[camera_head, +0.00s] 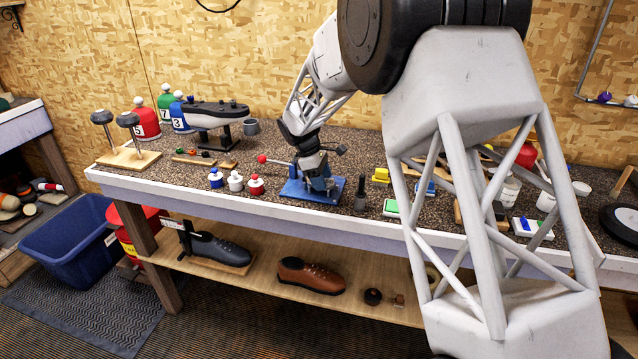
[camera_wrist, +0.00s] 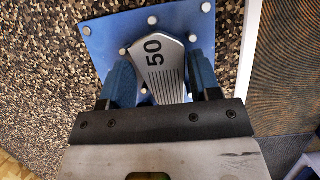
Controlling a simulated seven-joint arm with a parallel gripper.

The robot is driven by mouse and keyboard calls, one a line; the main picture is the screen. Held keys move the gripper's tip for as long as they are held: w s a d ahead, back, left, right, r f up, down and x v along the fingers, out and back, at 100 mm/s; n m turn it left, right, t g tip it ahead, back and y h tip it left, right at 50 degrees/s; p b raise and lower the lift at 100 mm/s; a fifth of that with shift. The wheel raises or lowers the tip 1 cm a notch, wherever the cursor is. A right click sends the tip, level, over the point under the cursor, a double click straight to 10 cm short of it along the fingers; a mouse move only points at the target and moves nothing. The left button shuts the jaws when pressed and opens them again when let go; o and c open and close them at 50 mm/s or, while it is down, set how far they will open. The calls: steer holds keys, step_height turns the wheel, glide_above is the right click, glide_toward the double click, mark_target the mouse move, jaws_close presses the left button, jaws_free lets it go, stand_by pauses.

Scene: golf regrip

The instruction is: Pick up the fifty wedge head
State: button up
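The fifty wedge head (camera_wrist: 168,78) is a silver grooved plate marked "50". It sits over a blue base plate with pale round studs (camera_wrist: 103,38) in the wrist view. My gripper (camera_wrist: 162,75) has its two blue fingers apart, one on each side of the wedge head. A gap shows on the left; contact on the right is hard to tell. In the head view my gripper (camera_head: 319,183) is low over the blue plate (camera_head: 297,192) on the workbench, and hides most of the wedge head.
Small blue, white and red bottles (camera_head: 235,181) stand left of the plate. A red-knobbed lever (camera_head: 263,158) is close behind it. The bench's pale front edge (camera_head: 240,205) is just in front.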

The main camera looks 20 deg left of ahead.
steer(key=c, duration=0.5)
steer(key=shift+r, duration=0.15)
steer(key=shift+r, duration=0.35)
step_height(320, 180, up, 3)
steer(key=shift+f, duration=0.1)
steer(key=s+d, duration=0.2)
steer(key=s, duration=0.2)
steer(key=s+d+r, duration=0.1)
steer(key=s+d, duration=0.2)
steer(key=s, duration=0.2)
steer(key=s+d, duration=0.2)
steer(key=s, duration=0.3)
steer(key=shift+s+d+r, duration=0.15)
